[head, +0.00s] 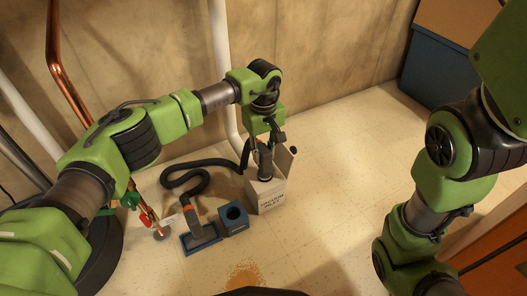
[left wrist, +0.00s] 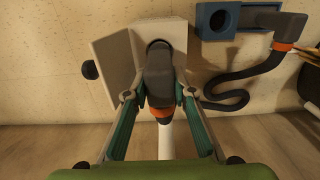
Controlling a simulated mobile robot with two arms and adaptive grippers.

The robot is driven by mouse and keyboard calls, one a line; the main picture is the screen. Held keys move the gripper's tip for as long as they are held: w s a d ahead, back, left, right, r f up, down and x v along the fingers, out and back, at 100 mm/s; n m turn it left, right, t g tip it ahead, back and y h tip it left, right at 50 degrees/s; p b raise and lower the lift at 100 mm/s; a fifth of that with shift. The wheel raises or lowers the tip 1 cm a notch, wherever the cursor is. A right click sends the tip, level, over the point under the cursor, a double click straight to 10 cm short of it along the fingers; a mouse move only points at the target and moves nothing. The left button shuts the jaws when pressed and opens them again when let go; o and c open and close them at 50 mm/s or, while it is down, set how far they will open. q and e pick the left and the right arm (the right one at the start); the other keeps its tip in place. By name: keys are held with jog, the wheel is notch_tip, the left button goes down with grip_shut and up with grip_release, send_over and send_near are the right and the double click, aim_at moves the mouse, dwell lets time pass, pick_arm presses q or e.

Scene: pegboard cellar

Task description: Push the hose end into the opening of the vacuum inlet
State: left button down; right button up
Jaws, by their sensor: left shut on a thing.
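The vacuum inlet is a pale box lettered "VACUUM" (head: 267,203) on the floor, and it also shows in the left wrist view (left wrist: 112,31). Its door stands open to the side, with a black knob. My left gripper (head: 264,160) is over the box, shut on the hose end (left wrist: 158,88), a dark grey cuff with an orange ring. The cuff points down at the box's dark round opening (left wrist: 158,43). The tip is at the opening; I cannot tell how deep it sits. My right gripper is out of view.
A blue block with a round hole (head: 233,217) stands beside the box. A white pipe (head: 222,65) runs down the wall behind. Floor to the right is clear.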

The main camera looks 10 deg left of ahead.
pick_arm(q)
jog(key=shift+f+b, duration=0.85)
jog(key=shift+f, duration=0.5)
dwell(2.3)
dwell(0.4)
jog(key=c, duration=1.6)
grip_release()
jog(key=shift+c, duration=0.2)
jog(key=shift+o, duration=0.4)
jog(key=o, duration=0.4)
jog(key=shift+r, duration=0.1)
